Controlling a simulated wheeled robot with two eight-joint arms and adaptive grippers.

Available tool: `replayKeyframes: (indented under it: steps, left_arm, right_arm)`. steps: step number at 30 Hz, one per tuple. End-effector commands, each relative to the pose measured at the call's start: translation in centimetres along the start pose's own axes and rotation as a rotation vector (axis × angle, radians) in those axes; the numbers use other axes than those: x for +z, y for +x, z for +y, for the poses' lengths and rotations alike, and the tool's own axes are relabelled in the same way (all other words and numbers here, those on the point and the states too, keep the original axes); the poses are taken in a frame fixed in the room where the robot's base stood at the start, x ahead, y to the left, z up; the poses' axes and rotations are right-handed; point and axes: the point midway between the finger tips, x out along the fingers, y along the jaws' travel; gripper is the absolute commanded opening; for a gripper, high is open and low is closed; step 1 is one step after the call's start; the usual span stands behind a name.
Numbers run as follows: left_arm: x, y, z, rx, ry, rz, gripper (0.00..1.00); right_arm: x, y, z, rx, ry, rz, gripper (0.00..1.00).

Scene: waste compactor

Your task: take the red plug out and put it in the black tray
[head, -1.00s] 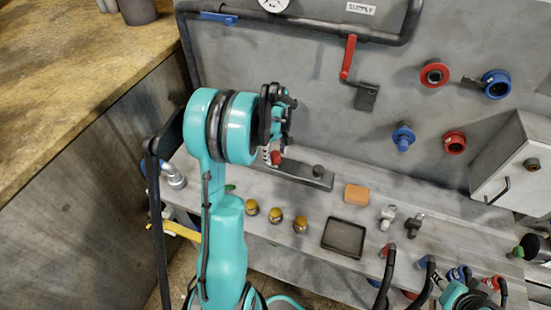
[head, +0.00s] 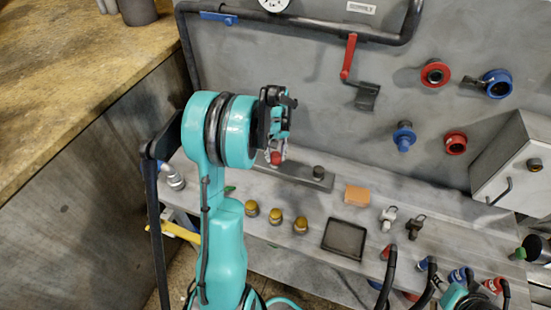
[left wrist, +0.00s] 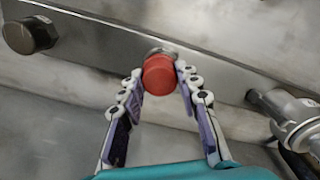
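The red plug (head: 276,158) sits on a dark grey bar at the back of the bench. It also shows in the left wrist view (left wrist: 160,75) as a round red cap. My left gripper (head: 276,150) is at the plug, with one finger on each side of it. In the left wrist view its fingertips (left wrist: 160,72) flank the cap, with narrow gaps visible, so it looks open. The black tray (head: 344,239) lies empty on the bench, right of my left arm. My right arm shows only partly at the lower right; its finger state is unclear (head: 447,290).
A second, dark plug (head: 318,172) stands on the same bar. Several brass knobs (head: 276,216) stand left of the tray, and an orange block (head: 357,195) lies behind it. A metal pipe fitting (left wrist: 295,118) is right of the gripper. Black hoses rise at the lower right.

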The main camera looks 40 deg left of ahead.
Motion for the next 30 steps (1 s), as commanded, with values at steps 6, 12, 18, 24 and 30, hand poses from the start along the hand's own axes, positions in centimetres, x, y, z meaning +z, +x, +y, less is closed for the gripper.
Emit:
replayKeyframes:
  steps: [6,12,18,24,30]
  left_arm:
    - [0.01,0.02,0.00,0.000,-0.001,0.000,0.08]
    - [0.01,0.06,0.00,0.000,-0.073,0.000,0.00]
    - [0.02,0.08,-0.01,0.000,-0.358,0.000,0.00]
    - [0.02,0.03,-0.01,0.000,-0.456,0.000,0.00]
    - [0.03,0.02,0.00,0.000,-0.457,-0.001,0.00]
  right_arm:
    - [0.00,0.01,0.00,0.000,0.000,0.000,0.39]
    - [0.08,0.12,0.00,0.000,0.000,0.000,0.39]
    - [0.27,0.38,0.00,0.000,0.000,0.000,0.39]
    - [0.29,0.40,0.00,0.000,0.000,0.000,0.39]
    - [0.28,0.40,0.00,0.000,0.000,0.000,0.39]
